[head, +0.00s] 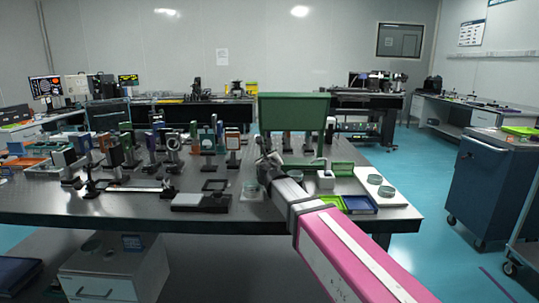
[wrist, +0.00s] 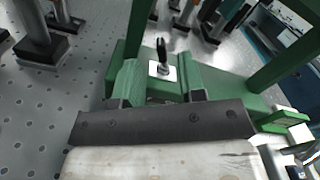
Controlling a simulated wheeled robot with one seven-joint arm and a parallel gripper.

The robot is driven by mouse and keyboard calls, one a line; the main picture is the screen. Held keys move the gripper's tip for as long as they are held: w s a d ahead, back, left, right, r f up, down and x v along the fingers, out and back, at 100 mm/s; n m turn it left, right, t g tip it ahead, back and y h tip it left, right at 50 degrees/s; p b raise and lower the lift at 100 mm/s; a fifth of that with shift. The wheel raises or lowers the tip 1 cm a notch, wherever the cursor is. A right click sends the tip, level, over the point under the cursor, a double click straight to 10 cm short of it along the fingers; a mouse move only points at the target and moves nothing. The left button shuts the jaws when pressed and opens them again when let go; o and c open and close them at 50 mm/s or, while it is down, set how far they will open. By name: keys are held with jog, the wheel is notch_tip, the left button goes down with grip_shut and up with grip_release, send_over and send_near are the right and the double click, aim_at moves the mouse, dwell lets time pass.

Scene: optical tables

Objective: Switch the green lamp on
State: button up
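The green lamp (head: 293,112) stands on the near optical table, with a wide box-like green head on posts. In the wrist view its green posts (wrist: 137,35) rise on either side of a small dark toggle switch (wrist: 162,66) on a white plate. The switch lever stands roughly upright. My gripper (wrist: 158,72) is open and empty, its two fingers apart, with the switch showing between and just beyond them. I cannot tell whether the fingers touch anything. In the head view my gripper (head: 268,160) is in front of the lamp, partly hiding its lower part.
The near table (head: 130,208) holds several optical mounts on posts at the left. A white plate with round dishes (head: 375,180) and small blue and green trays (head: 360,204) lie to the right of my arm. A blue cabinet (head: 490,185) stands at the far right, with open floor between.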

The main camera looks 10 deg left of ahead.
jog(key=x, duration=0.4)
grip_shut()
jog(key=shift+m, duration=0.3)
jog(key=m, duration=0.2)
jog(key=d+m, duration=0.1)
jog(key=m, duration=0.1)
jog(key=shift+w+d+r, duration=0.1)
jog(key=shift+d+r, duration=0.15)
jog(key=shift+w+d+m, duration=0.1)
jog(key=shift+d+m, duration=0.25)
jog(key=shift+m, duration=0.75)
jog(key=shift+w+d+m, duration=0.1)
jog(key=shift+d+m, duration=0.3)
jog(key=shift+m, duration=0.7)
